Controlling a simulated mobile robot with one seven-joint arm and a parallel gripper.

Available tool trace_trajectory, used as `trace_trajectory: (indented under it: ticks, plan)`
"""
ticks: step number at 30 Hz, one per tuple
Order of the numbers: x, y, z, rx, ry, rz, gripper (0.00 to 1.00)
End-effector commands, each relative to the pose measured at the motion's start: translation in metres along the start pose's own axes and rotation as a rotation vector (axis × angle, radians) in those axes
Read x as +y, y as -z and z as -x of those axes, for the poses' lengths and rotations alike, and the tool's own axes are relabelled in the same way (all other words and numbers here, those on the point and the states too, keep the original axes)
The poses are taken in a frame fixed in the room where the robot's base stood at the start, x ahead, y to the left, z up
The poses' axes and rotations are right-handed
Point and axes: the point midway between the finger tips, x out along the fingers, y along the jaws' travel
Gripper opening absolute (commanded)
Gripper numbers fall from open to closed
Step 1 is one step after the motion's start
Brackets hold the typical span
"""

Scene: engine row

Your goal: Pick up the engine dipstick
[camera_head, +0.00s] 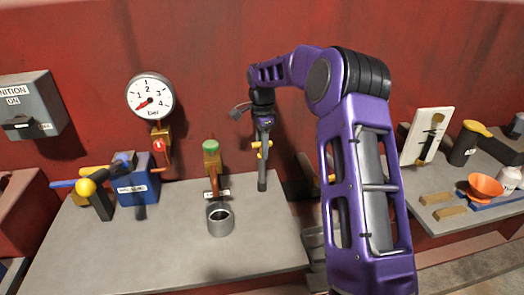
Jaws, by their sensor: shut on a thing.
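My gripper (262,128) points down over the back right part of the near grey bench. It is shut on the engine dipstick, whose yellow handle (267,144) shows at the jaws. A dark upright shaft (262,178) runs below the handle down toward the bench top. At this size I cannot tell whether it is the dipstick's tube, or how much of the dipstick is inside it. The jaws hide part of the handle.
On the bench (120,250) stand a grey cup (220,222), a green-topped brass valve (211,160), a blue box (138,190) and a yellow-knobbed lever (87,187). A gauge (151,96) hangs on the red wall. The right bench holds an orange funnel (485,188).

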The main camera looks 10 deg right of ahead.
Motion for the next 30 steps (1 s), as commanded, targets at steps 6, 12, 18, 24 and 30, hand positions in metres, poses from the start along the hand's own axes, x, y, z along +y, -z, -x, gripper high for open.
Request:
trace_trajectory:
  ticks: [6,12,18,24,30]
  plan:
    - [0.000,0.000,0.002,0.000,0.001,0.000,0.00]
    - [-0.001,0.000,0.015,0.001,0.002,-0.001,0.00]
    - [-0.001,0.000,0.048,0.001,0.004,0.000,0.00]
    - [-0.001,0.000,0.088,0.001,0.005,0.000,0.00]
    - [-0.001,0.000,0.127,0.001,0.005,-0.001,0.00]
